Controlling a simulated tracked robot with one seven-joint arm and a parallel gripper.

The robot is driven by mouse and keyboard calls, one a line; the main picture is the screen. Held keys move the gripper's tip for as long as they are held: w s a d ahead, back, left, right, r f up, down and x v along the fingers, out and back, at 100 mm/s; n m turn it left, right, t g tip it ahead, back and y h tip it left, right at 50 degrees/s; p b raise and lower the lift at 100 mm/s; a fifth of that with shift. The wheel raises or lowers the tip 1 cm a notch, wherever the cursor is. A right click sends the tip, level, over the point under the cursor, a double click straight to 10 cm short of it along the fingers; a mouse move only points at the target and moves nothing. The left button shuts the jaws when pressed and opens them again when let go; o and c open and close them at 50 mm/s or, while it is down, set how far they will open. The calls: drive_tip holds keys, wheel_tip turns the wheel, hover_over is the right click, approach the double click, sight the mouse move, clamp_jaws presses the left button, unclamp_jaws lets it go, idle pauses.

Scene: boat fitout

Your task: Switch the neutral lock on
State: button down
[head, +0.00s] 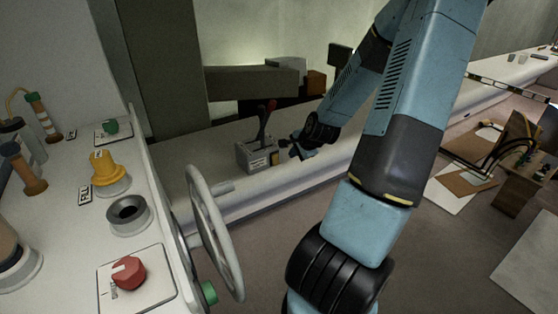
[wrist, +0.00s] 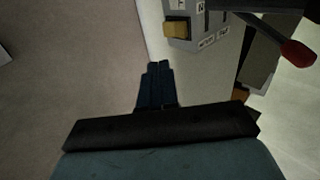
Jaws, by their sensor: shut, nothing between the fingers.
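A grey control box (head: 256,157) stands on the white ledge, with a black lever topped by a red knob (head: 271,105). In the wrist view the box (wrist: 209,22) is at the top, with its red knob (wrist: 298,53) at the right. A yellow rocker switch (wrist: 176,30) sits on the box face beside small white labels, too small to read for sure. I cannot tell which way it is tipped. My gripper (head: 294,150) is just right of the box in the head view. Its closed, empty fingers (wrist: 158,66) point toward the switch, apart from it.
A white console (head: 60,250) on the left carries a red rotary knob (head: 129,273), a yellow knob (head: 104,168) and a green knob (head: 110,127). A steering wheel (head: 213,228) stands before the box. Dark beams (head: 245,83) lie behind it.

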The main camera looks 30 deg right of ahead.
drive_tip(key=shift+s+a+f, duration=0.1)
idle(0.4)
approach(277, 162)
drive_tip(key=x, duration=0.5)
drive_tip(key=shift+s+a+f, duration=0.15)
drive_tip(key=shift+s+f, duration=0.05)
drive_tip(key=shift+f, duration=0.2)
drive_tip(key=shift+w+f, duration=0.3)
drive_tip(key=shift+w, duration=0.25)
drive_tip(key=shift+f, duration=0.1)
drive_tip(key=shift+w+f+t, duration=0.1)
drive_tip(key=shift+w+t, duration=0.05)
drive_tip(key=shift+t, duration=0.35)
